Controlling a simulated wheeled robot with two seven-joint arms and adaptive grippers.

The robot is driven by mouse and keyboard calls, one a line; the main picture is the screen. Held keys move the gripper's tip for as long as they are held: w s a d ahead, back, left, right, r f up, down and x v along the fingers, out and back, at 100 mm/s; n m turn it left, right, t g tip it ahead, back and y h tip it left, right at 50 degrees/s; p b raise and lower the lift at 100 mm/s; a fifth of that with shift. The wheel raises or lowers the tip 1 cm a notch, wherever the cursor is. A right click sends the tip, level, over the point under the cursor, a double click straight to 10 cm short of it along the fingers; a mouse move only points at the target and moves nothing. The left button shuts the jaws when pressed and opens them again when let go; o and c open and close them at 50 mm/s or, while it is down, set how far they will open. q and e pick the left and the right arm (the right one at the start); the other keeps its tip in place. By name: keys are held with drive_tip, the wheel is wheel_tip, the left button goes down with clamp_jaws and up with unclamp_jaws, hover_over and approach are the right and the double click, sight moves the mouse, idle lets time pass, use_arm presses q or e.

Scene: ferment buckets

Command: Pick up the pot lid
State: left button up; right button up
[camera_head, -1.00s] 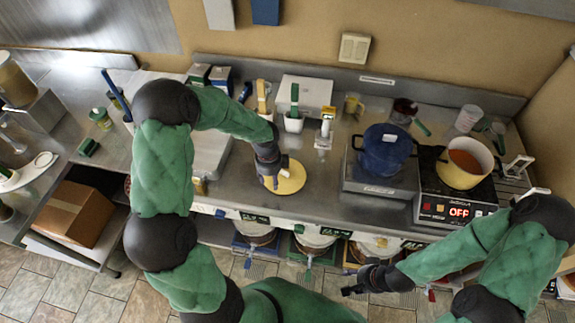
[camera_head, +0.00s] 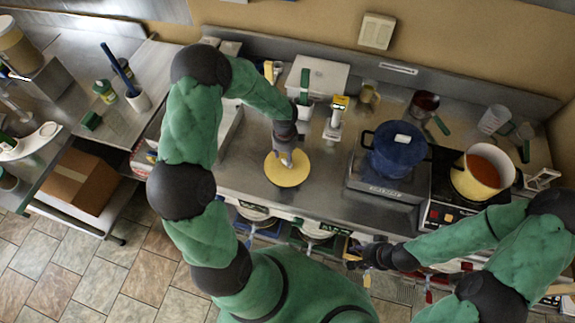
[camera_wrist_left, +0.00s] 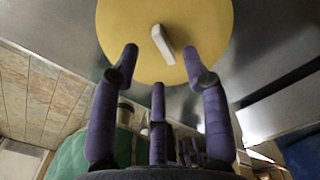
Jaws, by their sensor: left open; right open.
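The pot lid is a flat yellow disc (camera_head: 286,176) lying on the steel counter in the head view. In the left wrist view the lid (camera_wrist_left: 205,28) fills the top middle, with a white bar handle (camera_wrist_left: 162,44) at its centre. My left gripper (camera_head: 286,160) is over the lid, its open purple fingers (camera_wrist_left: 160,62) spread below and to either side of the handle in the wrist view. They hold nothing; I cannot tell how far above the lid they are. My right gripper (camera_head: 356,258) is open and empty in front of the counter.
A white box (camera_head: 322,74) and small containers line the back.

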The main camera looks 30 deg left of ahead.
sight(285, 162)
use_arm(q)
drive_tip(key=shift+a+f, duration=0.1)
drive_tip(key=shift+f, duration=2.45)
clamp_jaws()
